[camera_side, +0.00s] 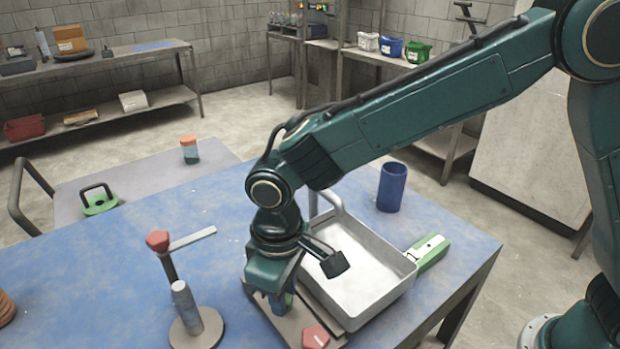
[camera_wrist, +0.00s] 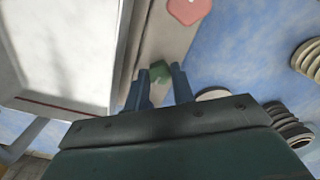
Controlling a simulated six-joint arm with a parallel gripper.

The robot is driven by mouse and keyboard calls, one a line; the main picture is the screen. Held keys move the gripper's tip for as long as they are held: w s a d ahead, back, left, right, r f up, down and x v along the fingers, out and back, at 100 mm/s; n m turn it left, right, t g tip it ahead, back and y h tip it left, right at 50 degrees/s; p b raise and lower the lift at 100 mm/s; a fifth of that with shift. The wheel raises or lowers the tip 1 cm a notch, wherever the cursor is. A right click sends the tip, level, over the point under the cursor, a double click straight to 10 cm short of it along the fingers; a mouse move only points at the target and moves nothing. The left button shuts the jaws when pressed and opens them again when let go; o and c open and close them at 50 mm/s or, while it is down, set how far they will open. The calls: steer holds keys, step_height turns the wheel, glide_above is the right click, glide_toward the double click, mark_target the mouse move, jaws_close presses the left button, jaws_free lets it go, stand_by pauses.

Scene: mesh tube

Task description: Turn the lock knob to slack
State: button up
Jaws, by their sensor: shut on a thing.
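My gripper (camera_side: 281,303) points down over a flat grey strip (camera_side: 296,322) beside the white tray. In the wrist view my gripper (camera_wrist: 160,84) has its two blue fingers on either side of a small green knob (camera_wrist: 160,71) on this strip, and it is shut on the knob. The fingers hide part of the knob, so its angle is hard to read.
A white tray (camera_side: 362,255) lies close beside my gripper. A stand with a grey post (camera_side: 186,308) and a red-topped rod (camera_side: 158,241) is to the left. A blue cup (camera_side: 392,187) and a green-and-white block (camera_side: 428,251) are beyond.

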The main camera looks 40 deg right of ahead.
steer(key=shift+r+n, duration=0.1)
steer(key=shift+n, duration=1.2)
steer(key=o, duration=1)
step_height(320, 180, up, 14)
steer(key=shift+f, duration=0.15)
